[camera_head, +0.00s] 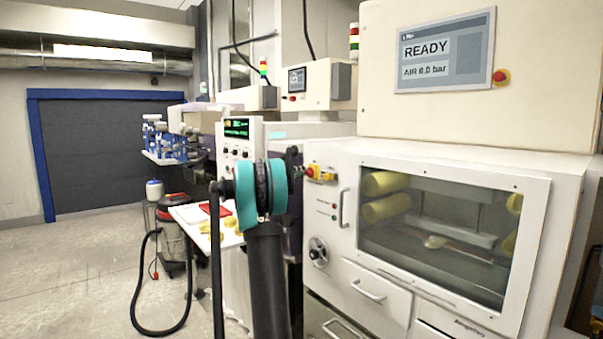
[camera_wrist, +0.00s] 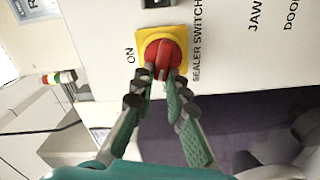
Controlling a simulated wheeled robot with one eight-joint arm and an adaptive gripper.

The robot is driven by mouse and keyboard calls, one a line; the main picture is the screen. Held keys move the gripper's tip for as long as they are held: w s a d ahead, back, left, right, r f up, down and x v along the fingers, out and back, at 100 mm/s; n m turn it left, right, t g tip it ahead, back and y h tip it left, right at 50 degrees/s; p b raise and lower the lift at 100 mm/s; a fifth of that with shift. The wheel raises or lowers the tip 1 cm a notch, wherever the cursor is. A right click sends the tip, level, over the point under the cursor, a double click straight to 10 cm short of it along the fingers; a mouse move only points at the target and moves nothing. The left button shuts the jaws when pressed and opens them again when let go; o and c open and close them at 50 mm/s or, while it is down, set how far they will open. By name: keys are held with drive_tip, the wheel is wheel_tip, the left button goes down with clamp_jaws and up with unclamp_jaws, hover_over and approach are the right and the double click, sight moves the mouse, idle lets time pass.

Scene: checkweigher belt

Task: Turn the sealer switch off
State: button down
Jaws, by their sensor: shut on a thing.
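The sealer switch is a red rotary knob (camera_wrist: 160,54) on a yellow plate (camera_wrist: 143,37), fixed to the white machine front and labelled SEALER SWITCH. The word ON is printed beside the plate in the wrist view. In the head view the yellow plate (camera_head: 328,176) and red knob (camera_head: 310,171) show just right of my arm. My gripper (camera_wrist: 160,75) has its fingertips closed on the red knob's near edge, one finger on each side. An OFF label does not show in the wrist view. My wrist hides part of the gripper in the head view.
The machine's glass door (camera_head: 440,235) with a vertical handle (camera_head: 344,208) is right of the switch. A READY screen (camera_head: 445,50) and a red stop button (camera_head: 501,77) are above. A black vacuum hose (camera_head: 137,300) lies on the floor at left.

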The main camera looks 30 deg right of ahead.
drive_tip(key=shift+w+f+n, duration=0.1)
drive_tip(key=shift+f+n, duration=0.1)
drive_tip(key=shift+n, duration=0.65)
drive_tip(key=shift+f+n, duration=0.15)
drive_tip(key=shift+n, duration=0.7)
drive_tip(key=c, duration=1.5)
unclamp_jaws()
drive_tip(key=shift+c, duration=0.2)
drive_tip(key=shift+a, duration=0.1)
drive_tip(key=s+a, duration=0.1)
drive_tip(key=a, duration=1.1)
